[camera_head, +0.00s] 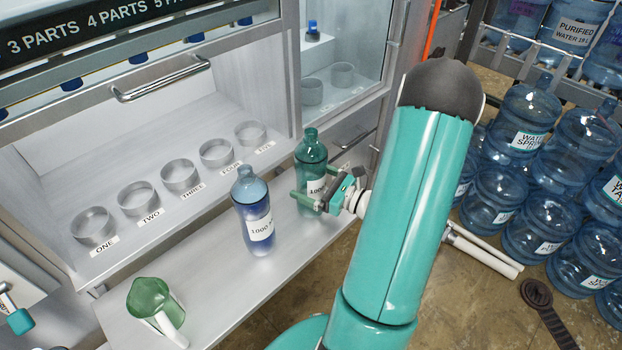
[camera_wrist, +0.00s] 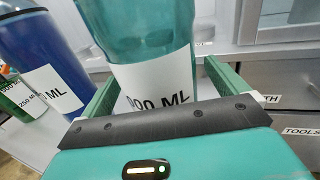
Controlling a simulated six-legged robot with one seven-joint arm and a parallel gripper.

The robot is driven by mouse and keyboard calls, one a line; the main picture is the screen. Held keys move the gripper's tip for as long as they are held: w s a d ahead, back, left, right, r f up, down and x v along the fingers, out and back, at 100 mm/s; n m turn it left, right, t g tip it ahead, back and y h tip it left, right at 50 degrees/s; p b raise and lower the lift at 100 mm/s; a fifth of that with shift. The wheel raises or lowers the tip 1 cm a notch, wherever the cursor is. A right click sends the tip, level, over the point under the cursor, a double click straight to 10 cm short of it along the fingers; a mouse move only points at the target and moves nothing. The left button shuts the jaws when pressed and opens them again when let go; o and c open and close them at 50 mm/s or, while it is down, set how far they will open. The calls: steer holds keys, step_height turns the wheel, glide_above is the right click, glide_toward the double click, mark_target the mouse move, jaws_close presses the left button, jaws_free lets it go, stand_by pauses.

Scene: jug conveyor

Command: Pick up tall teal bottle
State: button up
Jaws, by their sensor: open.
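The tall teal bottle (camera_head: 311,152) stands upright on the white counter, at the right end of the row. In the wrist view the teal bottle (camera_wrist: 148,40) fills the middle, with its white label facing me. My gripper (camera_head: 307,195) reaches it from the right and front, low on its body. The gripper (camera_wrist: 155,90) is open, with one green finger on each side of the bottle. I cannot tell whether either finger touches it. The bottle's base is partly hidden by my gripper.
A blue bottle (camera_head: 253,212) stands close by on the left; it also shows in the wrist view (camera_wrist: 45,45). A green jug (camera_head: 152,300) stands further left. Several metal rings (camera_head: 180,176) line the shelf behind. Blue water jugs (camera_head: 520,120) fill a rack at right.

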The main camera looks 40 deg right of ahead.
steer(key=shift+w, duration=0.2)
steer(key=c, duration=1.3)
steer(key=shift+r, duration=0.15)
